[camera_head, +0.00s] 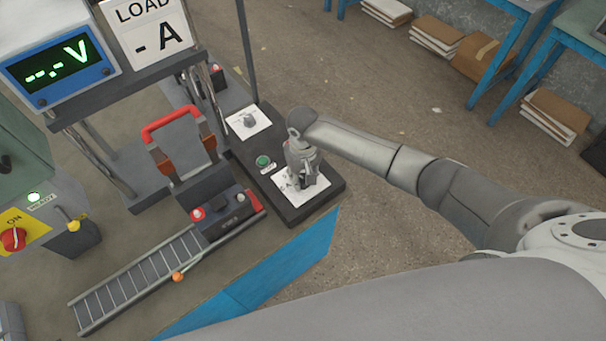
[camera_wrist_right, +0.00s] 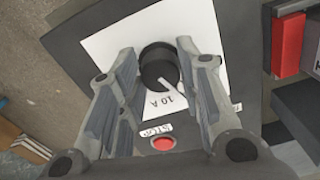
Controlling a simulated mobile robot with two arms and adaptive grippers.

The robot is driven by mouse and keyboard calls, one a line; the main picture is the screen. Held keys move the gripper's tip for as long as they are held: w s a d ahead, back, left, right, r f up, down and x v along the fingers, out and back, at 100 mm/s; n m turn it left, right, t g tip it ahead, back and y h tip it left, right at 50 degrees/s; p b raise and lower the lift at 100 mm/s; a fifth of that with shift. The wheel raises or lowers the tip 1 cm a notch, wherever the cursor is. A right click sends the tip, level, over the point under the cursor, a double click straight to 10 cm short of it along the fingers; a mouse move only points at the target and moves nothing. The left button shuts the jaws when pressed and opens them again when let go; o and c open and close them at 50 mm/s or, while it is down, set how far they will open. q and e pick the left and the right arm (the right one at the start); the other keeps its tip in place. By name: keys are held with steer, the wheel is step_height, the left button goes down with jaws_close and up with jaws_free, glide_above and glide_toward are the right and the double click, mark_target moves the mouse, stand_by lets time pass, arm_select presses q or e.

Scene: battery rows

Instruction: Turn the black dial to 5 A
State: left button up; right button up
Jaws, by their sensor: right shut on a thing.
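The black dial (camera_wrist_right: 157,66) sits on a white plate (camera_wrist_right: 112,48) in the right wrist view. Its white pointer line points down and to the right in that picture, close to the upside-down "10 A" mark (camera_wrist_right: 164,101). Other marks are hidden behind my fingers. My right gripper (camera_wrist_right: 157,58) is shut on the dial, one finger on each side. In the head view my right gripper (camera_head: 299,182) is over the white plate (camera_head: 318,184) at the near end of the dark panel, and hides the dial. My left gripper is not in view.
A red stop button (camera_wrist_right: 162,143) is close by the plate. A green button (camera_head: 263,161) and another plate with a grey knob (camera_head: 249,121) are farther along the panel. The load display (camera_head: 158,37) reads "- A"; the voltage display (camera_head: 50,74) shows dashes. A red-handled battery carrier (camera_head: 171,124) stands left.

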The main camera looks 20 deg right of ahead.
mark_target(303, 178)
steer(key=shift+w+r, duration=0.1)
steer(key=o, duration=1)
steer(key=shift+o, duration=0.2)
step_height(303, 178, up, 12)
